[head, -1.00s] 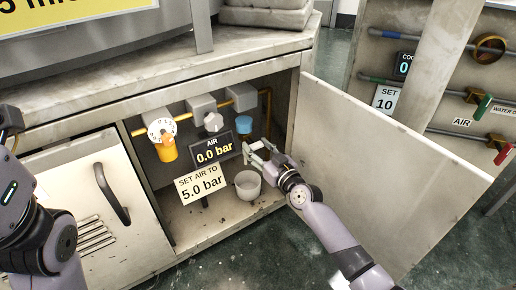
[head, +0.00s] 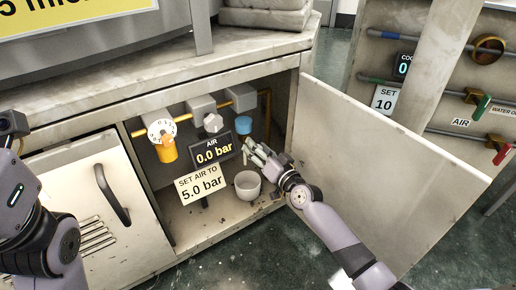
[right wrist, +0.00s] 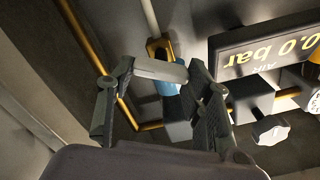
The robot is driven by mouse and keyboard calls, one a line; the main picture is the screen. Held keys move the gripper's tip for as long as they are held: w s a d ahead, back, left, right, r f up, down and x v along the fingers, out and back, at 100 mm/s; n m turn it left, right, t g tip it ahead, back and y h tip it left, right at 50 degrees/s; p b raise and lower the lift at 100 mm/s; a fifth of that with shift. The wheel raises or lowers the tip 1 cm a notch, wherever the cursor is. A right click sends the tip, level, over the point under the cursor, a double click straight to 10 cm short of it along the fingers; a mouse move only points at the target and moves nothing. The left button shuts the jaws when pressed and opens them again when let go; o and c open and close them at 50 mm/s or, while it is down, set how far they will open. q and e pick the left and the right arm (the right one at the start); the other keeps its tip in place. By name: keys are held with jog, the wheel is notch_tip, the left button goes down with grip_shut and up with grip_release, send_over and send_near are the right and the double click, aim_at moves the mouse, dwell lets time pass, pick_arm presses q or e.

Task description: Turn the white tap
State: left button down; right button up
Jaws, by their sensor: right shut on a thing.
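The white tap (head: 213,122) is a lobed knob on a grey block inside the open cabinet, between an orange tap (head: 167,150) and a blue tap (head: 243,125). It also shows in the right wrist view (right wrist: 270,130), to the right of the fingers and apart from them. My right gripper (head: 254,150) is in the cabinet opening, below and right of the white tap. In the right wrist view its fingers are shut on a pale grey bar (right wrist: 160,70), which partly covers the blue tap (right wrist: 168,88). My left arm shows at the left edge; its fingers do not show.
The air display (head: 212,151) reads 0.0 bar, and a sign (head: 201,184) below says 5.0 bar. A white pot (head: 247,185) stands below my right gripper. The open cabinet door (head: 385,170) is right of my right arm.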

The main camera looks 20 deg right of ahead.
jog(key=m, duration=1.1)
jog(key=shift+d+f, duration=0.15)
jog(key=shift+f, duration=0.15)
jog(key=shift+m, duration=0.5)
jog(key=o, duration=1.1)
jog(key=shift+o, duration=0.2)
jog(key=v, duration=1.2)
